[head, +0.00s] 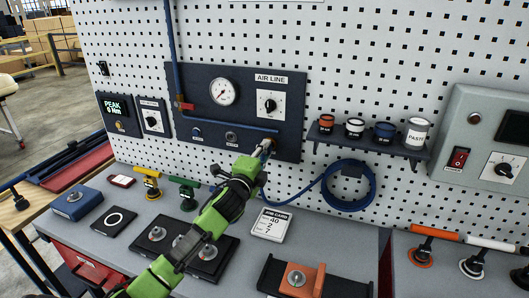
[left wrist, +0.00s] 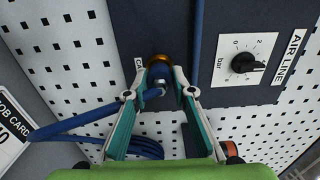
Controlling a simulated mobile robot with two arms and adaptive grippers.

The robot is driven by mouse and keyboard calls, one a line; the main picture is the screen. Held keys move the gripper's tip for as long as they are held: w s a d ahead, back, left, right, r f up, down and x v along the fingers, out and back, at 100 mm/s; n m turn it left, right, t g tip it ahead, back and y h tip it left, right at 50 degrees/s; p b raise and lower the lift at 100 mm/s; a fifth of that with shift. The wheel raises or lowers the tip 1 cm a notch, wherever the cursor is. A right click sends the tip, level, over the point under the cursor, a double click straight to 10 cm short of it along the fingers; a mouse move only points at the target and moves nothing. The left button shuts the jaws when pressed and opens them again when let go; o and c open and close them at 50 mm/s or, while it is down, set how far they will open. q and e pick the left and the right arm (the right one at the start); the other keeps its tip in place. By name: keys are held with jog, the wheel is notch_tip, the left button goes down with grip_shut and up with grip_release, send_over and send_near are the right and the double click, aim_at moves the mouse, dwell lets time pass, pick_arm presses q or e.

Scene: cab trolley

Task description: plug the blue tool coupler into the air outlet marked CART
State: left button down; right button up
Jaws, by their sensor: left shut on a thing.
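My left gripper (head: 266,148) is at the lower right of the dark AIR LINE panel (head: 240,92). In the left wrist view its fingers (left wrist: 161,88) are shut on the blue tool coupler (left wrist: 161,72). The coupler points at the panel, with its front against or just before the brass outlet (left wrist: 158,58); I cannot tell whether it is seated. A label beginning "CA" beside this outlet is partly hidden by a finger. The coupler's blue hose (head: 305,190) runs right from the gripper. My right gripper is not in view.
The hose leads to a blue coil (head: 348,187) on the pegboard. A gauge (head: 223,91) and a knob (head: 269,103) are on the panel. A shelf (head: 368,141) with several cups is to the right. A job card (head: 271,225) lies on the bench below.

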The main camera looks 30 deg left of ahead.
pick_arm(q)
jog(key=shift+w+a, duration=0.1)
jog(key=shift+w, duration=0.45)
dwell(0.4)
jog(key=c, duration=1.6)
grip_release()
jog(key=shift+c, duration=0.2)
jog(key=shift+s+f, duration=0.1)
jog(key=shift+s, duration=0.45)
jog(key=v, duration=1.1)
jog(key=o, duration=1.2)
jog(key=shift+c, duration=0.2)
